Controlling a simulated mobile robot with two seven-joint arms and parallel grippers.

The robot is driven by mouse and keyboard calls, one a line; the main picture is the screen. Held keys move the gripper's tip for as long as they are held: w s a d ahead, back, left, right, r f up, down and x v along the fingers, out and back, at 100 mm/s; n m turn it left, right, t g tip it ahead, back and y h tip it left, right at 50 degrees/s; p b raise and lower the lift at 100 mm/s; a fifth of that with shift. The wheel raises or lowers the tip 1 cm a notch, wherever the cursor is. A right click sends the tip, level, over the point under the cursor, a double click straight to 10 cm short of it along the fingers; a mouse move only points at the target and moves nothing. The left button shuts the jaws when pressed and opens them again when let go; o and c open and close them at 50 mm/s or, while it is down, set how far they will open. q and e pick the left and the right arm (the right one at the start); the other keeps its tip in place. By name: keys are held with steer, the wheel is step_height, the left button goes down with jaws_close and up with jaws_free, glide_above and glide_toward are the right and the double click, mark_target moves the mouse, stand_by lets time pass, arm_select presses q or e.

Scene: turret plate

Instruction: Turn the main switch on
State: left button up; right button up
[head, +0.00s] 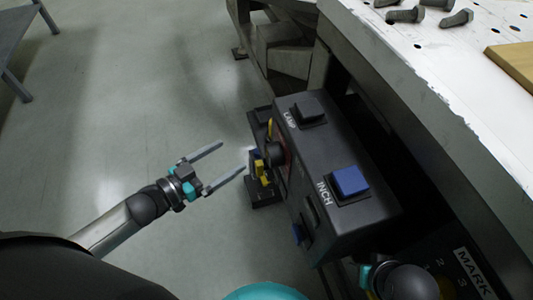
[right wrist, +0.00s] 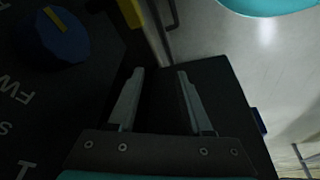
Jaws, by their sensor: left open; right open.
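A dark control box (head: 335,165) hangs beside the bench, with a black LAMP button (head: 308,110) and a blue INCH button (head: 350,181) on top. On its left-facing side is a dark knob (head: 276,153) against a red patch, seen edge-on; no label reads there, so I cannot tell if it is the main switch. My left gripper (head: 232,157) is open and empty, its fingertips pointing at that side, apart from it. My right gripper (right wrist: 160,72) is open in the right wrist view, nothing between its fingers, over a dark surface beside a blue knob (right wrist: 52,38) with a yellow pointer.
Yellow parts (head: 261,171) stand out near the box's left side. The bench (head: 430,75) carries several bolts (head: 405,15) and a wooden board (head: 513,62). A dark panel labelled MARK (head: 474,271) is at lower right, by my right arm. Open floor (head: 150,100) lies left.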

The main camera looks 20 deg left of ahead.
mark_target(267, 156)
arm_select(q)
steer(key=s+a+r+m+g+h, duration=0.2)
steer(key=s+a+m+g+h, duration=0.15)
steer(key=s+h, duration=0.3)
steer(key=b+x, duration=0.1)
steer(key=x, duration=0.6)
steer(key=b+x, duration=0.2)
steer(key=x, duration=0.5)
steer(key=shift+w+d+f+b, duration=0.1)
steer(key=shift+d+f+b, duration=0.2)
steer(key=shift+d, duration=0.1)
steer(key=shift+w+d+r, duration=0.1)
steer(key=shift+w+d, duration=0.3)
steer(key=shift+d, duration=0.15)
arm_select(e)
steer(key=shift+t, duration=0.9)
steer(key=shift+w+a+r, duration=0.1)
steer(key=shift+w+r, duration=0.05)
steer(key=shift+r, duration=0.65)
steer(key=shift+w+a+r, duration=0.15)
steer(key=shift+w+r, duration=0.05)
steer(key=shift+r, duration=0.65)
steer(key=shift+w+a+r, duration=0.1)
steer(key=shift+w+r, duration=0.05)
steer(key=shift+r, duration=0.65)
arm_select(q)
steer(key=shift+c, duration=0.4)
steer(key=shift+g, duration=0.25)
steer(key=c, duration=1.3)
steer(key=shift+o, duration=0.2)
